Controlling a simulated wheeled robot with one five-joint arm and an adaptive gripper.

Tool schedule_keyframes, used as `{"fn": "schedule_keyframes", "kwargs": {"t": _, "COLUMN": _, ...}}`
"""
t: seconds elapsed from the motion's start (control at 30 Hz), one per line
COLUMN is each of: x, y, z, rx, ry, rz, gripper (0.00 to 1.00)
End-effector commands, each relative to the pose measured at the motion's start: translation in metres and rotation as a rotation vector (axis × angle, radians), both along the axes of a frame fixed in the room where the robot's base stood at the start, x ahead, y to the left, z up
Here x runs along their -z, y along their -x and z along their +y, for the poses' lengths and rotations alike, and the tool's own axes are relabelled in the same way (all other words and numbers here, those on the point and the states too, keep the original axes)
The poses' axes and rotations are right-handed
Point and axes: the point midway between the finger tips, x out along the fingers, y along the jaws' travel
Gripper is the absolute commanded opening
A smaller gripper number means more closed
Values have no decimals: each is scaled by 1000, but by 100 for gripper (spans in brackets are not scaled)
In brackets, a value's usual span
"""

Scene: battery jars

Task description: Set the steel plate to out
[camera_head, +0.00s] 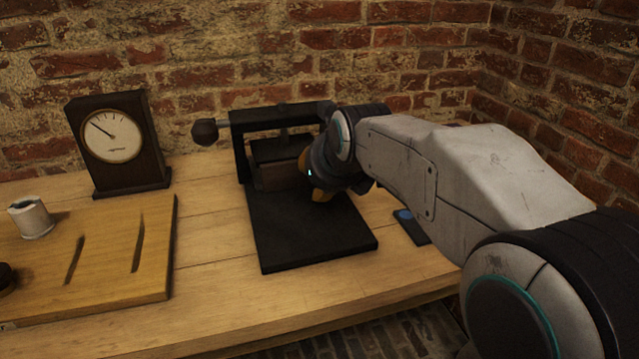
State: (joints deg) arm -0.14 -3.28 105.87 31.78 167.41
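My gripper (322,188) is at the front of a black press-like frame (240,150), over the back part of its flat black base (310,236). Its orange fingers are partly hidden behind the wrist, and I cannot see whether they are open or hold anything. I cannot make out a steel plate for certain. A wooden board (105,215) at the left has two narrow dark strips or slots, and I cannot tell which. A small whitish jar (31,217) stands on that board.
A dark-cased dial meter (112,138) stands behind the board. A dark round thing (6,278) is cut off at the left edge. A small dark pad with a blue spot (409,222) lies right of the base. Bare tabletop (215,265) lies between board and base. Brick walls close the back and right.

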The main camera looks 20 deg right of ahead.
Motion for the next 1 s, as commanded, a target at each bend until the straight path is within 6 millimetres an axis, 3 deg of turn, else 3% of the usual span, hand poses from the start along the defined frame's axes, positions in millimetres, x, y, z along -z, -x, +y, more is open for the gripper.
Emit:
{"fn": "schedule_keyframes", "kwargs": {"t": 0.4, "x": 4, "y": -4, "z": 0, "rx": 0, "ry": 0, "rz": -1, "gripper": 35}}
{"fn": "schedule_keyframes", "kwargs": {"t": 0.43, "x": 4, "y": -4, "z": 0, "rx": 0, "ry": 0, "rz": -1, "gripper": 38}}
{"fn": "schedule_keyframes", "kwargs": {"t": 0.87, "x": 4, "y": -4, "z": 0, "rx": 0, "ry": 0, "rz": 1, "gripper": 0}}
{"fn": "schedule_keyframes", "kwargs": {"t": 1.0, "x": 5, "y": -4, "z": 0, "rx": 0, "ry": 0, "rz": 3, "gripper": 0}}
